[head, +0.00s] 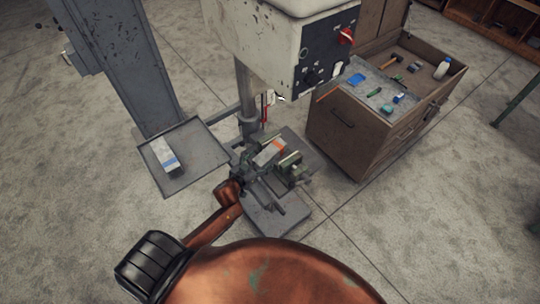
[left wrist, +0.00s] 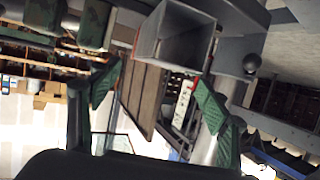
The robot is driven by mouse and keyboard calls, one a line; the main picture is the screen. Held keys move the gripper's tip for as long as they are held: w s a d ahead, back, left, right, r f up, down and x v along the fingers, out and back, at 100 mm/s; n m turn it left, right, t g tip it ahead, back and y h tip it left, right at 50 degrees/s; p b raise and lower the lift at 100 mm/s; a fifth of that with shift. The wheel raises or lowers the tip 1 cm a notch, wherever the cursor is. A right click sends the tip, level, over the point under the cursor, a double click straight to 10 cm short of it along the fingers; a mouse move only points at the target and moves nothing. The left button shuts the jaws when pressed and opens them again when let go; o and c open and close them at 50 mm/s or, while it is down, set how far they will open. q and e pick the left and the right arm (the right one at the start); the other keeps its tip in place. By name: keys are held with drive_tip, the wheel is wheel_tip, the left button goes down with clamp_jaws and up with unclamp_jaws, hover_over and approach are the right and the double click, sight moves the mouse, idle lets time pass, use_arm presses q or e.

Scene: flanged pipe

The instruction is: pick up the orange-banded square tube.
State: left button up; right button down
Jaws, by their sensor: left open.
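The orange-banded square tube (head: 266,153) is light grey and lies at the vise (head: 289,164) on the drill press, its orange band toward its right end. The left wrist view shows an open, hollow square tube end (left wrist: 176,38) close ahead; its band is not clearly visible there. My left gripper (head: 240,163) is just left of the tube, small and dark in the head view. In the left wrist view its green-padded fingers (left wrist: 156,92) are spread apart with nothing between the pads, and the tube end is beyond them. My right gripper is not in view.
A wooden cabinet (head: 345,135) with tools stands at the right. Green blocks (left wrist: 95,22) show in the wrist view.

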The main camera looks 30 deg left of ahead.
sight(269, 151)
use_arm(q)
drive_tip(key=x, duration=0.5)
drive_tip(key=shift+w+d+f, duration=0.1)
drive_tip(key=shift+w+d, duration=0.1)
drive_tip(key=shift+d, duration=0.05)
drive_tip(key=shift+s, duration=0.1)
drive_tip(key=c, duration=1.7)
clamp_jaws()
drive_tip(key=shift+a+r, duration=0.1)
drive_tip(key=shift+r, duration=0.1)
